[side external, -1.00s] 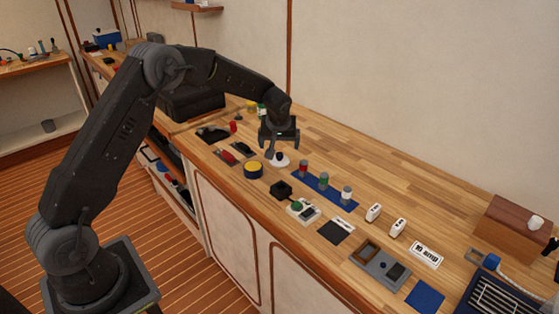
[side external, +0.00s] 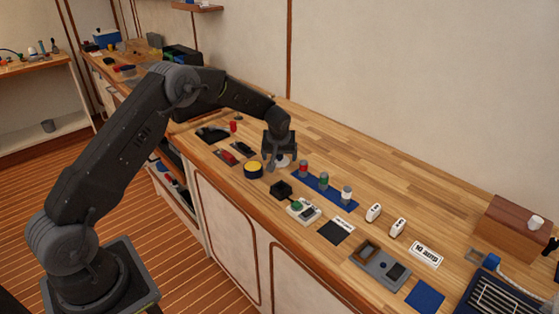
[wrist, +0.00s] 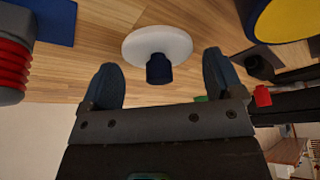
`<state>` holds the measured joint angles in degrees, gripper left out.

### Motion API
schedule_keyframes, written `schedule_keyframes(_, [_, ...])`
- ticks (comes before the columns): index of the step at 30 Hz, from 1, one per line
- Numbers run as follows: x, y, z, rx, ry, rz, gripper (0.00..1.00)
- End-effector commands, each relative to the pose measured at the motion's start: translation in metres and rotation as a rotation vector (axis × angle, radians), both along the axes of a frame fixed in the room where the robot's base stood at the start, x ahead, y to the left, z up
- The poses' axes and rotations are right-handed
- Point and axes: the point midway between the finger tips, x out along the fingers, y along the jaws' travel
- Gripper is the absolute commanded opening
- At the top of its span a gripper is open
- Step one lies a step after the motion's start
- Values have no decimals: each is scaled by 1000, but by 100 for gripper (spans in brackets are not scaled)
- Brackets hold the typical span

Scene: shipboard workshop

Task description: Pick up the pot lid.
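The pot lid is a white disc with a dark blue knob. In the wrist view the lid (wrist: 140,43) lies on the wooden worktop, its knob pointing towards my gripper. My gripper (wrist: 160,75) is open, with one finger on each side of the knob in that view and a clear gap on both sides. In the side view my gripper (side external: 279,162) is low over the lid (side external: 284,162), which is mostly hidden behind the fingers. The gripper holds nothing.
A yellow-topped round tin (side external: 253,170) stands close to the left of the lid. A blue mat (side external: 323,190) with several small canisters lies to the right. A black block (side external: 281,189) is in front. Behind the lid the wooden worktop (side external: 350,155) is clear.

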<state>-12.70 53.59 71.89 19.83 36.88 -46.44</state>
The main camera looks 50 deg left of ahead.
Motion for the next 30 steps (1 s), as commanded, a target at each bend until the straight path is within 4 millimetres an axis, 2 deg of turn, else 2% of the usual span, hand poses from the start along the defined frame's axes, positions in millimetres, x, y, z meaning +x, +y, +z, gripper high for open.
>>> schedule_keyframes(2, [0, 0, 0, 0, 0, 0, 79])
schedule_keyframes(12, [0, 0, 0, 0, 0, 0, 46])
schedule_keyframes(23, [0, 0, 6, 0, -2, 1, 46])
schedule_keyframes(26, [0, 0, 15, 1, -3, 1, 46])
schedule_keyframes(30, [1, 0, 39, 2, -4, 1, 46])
